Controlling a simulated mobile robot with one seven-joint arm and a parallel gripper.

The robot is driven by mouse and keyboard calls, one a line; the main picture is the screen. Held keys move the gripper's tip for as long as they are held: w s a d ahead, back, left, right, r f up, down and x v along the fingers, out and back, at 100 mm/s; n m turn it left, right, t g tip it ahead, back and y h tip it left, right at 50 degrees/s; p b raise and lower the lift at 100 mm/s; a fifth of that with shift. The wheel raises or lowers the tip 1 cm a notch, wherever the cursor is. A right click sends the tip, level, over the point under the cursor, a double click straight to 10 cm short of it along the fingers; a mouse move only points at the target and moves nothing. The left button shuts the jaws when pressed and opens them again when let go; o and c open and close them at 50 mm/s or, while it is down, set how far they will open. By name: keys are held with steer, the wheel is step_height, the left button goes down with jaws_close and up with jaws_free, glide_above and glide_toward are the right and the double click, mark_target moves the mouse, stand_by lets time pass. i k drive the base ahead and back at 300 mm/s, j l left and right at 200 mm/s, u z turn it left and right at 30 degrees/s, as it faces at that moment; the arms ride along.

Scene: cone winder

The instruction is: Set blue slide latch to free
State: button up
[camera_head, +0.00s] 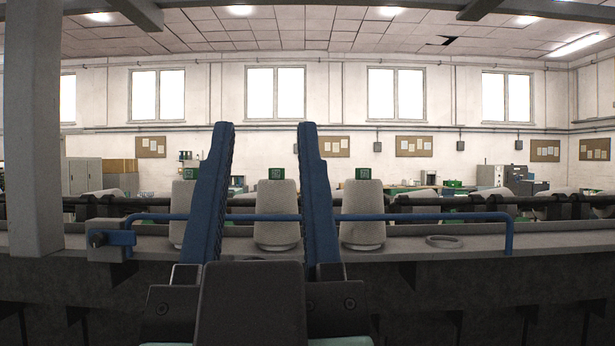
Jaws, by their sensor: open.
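The blue slide latch (122,238) is at the left on the front of the grey machine ledge, next to a small grey block (101,253). A dark round knob (97,240) shows at its left end. A long blue bar (420,217) runs from beside the latch across the ledge and bends down at the right. My gripper (264,128) is open, with two blue fingers pointing up in the middle of the picture. It is to the right of the latch, and its fingers hide parts of the bar. Nothing shows held between the fingers.
Three grey cones (277,212) with green-labelled tops stand behind the bar. A grey ring (444,241) lies on the ledge (570,242) at right. A thick grey post (33,130) rises at far left, near the latch. A dark rail crosses behind the cones.

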mark_target(97, 238)
steer(key=i+j, duration=0.25)
steer(key=j, duration=0.15)
steer(key=i+j, duration=0.25)
steer(key=i+j+z, duration=0.1)
steer(key=i+j, duration=0.15)
steer(key=j, duration=0.25)
